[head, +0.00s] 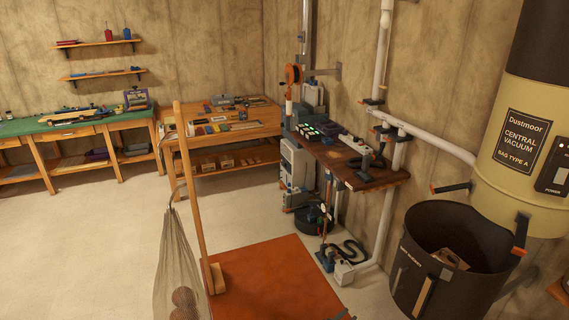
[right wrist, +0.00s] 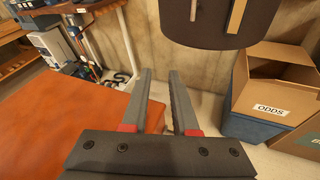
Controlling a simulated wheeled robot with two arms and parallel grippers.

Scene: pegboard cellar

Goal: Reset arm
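My right gripper (right wrist: 160,75) shows in the right wrist view as two grey fingers with red bases. The fingers stand apart with bare floor and wall visible between them, so it is open and empty. In the head view only a small dark bit at the bottom edge, right of the red-brown top, may belong to it. My left gripper is in neither view.
A red-brown tabletop (head: 265,285) with a wooden post (head: 190,190) and hanging net bag (head: 176,265) is close in front. A dark bin (head: 450,250) stands right. An open cardboard box (right wrist: 275,85) sits on a blue one. Benches line the walls; pale floor is clear at left.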

